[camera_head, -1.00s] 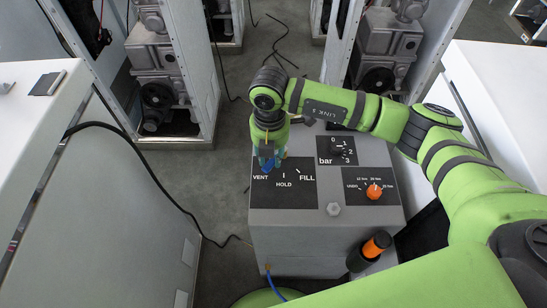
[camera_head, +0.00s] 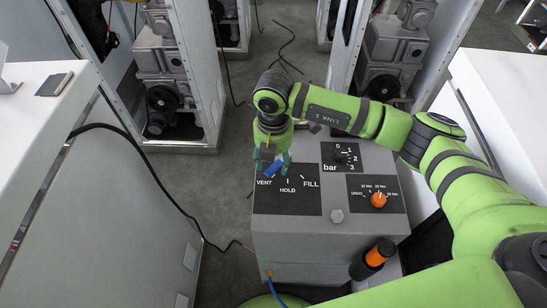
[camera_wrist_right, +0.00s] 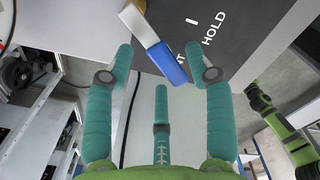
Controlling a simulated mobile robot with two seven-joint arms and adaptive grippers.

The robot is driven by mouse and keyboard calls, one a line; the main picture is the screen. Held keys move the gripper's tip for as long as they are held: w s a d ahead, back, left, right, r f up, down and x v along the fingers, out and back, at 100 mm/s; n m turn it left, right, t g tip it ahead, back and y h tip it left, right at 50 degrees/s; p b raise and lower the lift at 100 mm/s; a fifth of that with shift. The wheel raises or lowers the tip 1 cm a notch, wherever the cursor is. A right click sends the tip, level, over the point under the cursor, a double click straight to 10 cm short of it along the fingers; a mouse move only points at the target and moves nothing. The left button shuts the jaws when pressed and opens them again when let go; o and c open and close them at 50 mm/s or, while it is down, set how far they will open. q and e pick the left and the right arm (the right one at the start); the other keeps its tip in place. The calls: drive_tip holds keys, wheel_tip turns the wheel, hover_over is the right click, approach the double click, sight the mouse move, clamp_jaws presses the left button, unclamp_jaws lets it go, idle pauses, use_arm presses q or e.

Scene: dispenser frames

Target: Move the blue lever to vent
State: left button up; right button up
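The blue lever (camera_head: 273,169) is on the sloping black VENT/HOLD/FILL panel (camera_head: 305,204) of a grey box. Its blue end lies just above the VENT word, to the left of the HOLD mark. In the right wrist view the lever (camera_wrist_right: 167,63) shows a blue end and a white section, and covers most of the VENT label. My right gripper (camera_head: 272,162) is over the lever. In the wrist view its teal fingers (camera_wrist_right: 162,85) are spread and empty, with the lever beyond and between the tips, apparently not clamped. My left gripper is in neither view.
The grey box (camera_head: 300,237) also carries a bar dial (camera_head: 341,157), an orange knob (camera_head: 378,199) and a black-and-orange handle (camera_head: 374,257). White cabinets stand left (camera_head: 110,190) and right (camera_head: 500,100). A black cable (camera_head: 165,188) runs along the left cabinet.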

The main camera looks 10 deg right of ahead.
sight(273, 164)
drive_tip(key=shift+r, duration=0.2)
wheel_tip(273, 164, up, 12)
drive_tip(key=shift+f, duration=0.15)
idle(0.6)
